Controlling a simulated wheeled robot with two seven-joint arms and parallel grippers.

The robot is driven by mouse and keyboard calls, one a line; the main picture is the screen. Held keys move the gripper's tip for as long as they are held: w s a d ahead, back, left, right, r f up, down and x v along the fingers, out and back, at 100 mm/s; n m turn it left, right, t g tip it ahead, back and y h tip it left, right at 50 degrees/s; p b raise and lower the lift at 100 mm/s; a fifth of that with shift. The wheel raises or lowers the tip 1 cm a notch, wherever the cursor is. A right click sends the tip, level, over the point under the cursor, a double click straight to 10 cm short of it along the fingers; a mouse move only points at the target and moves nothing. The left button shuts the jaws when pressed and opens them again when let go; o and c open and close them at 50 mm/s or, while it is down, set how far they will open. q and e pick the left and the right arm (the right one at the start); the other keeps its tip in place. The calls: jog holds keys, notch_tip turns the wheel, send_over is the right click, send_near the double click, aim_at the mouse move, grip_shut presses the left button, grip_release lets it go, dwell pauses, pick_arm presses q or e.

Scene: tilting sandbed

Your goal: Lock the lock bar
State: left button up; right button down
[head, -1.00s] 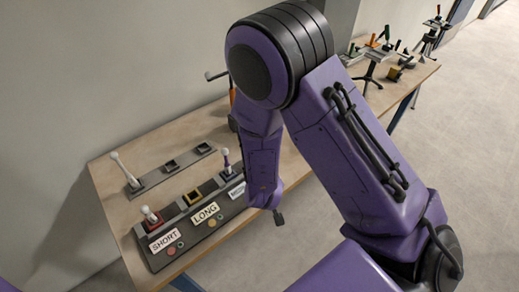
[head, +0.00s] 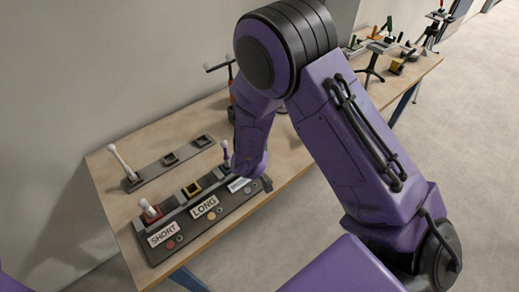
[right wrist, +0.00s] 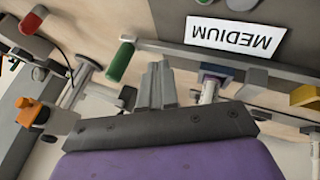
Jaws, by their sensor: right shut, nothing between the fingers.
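The grey lock bar (head: 181,208) appears to run along the front panel, between the sockets and the SHORT, LONG and MEDIUM labels. In the right wrist view the bar (right wrist: 240,64) passes the upside-down MEDIUM label (right wrist: 235,36). A green grip (right wrist: 118,62) shows by its left end there. In the head view my right forearm hides the fingers. My left gripper is out of view.
A white-topped lever (head: 150,208) stands in the red socket; the yellow socket (head: 192,190) looks empty. A rear strip (head: 172,160) holds another white lever (head: 122,160). Stands and tools occupy the table's far end. Bare wood (head: 110,215) lies left of the panel.

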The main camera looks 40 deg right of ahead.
jog(key=shift+x, duration=1.1)
jog(key=d, duration=0.1)
jog(key=d+p, duration=0.1)
jog(key=shift+w+d+r, duration=0.2)
jog(key=shift+w+d, duration=0.05)
jog(key=shift+w, duration=0.05)
jog(key=shift+w+d+f, duration=0.1)
jog(key=shift+d, duration=0.65)
jog(key=shift+a, duration=0.1)
jog(key=shift+w+d, duration=0.15)
jog(key=shift+d, duration=1.25)
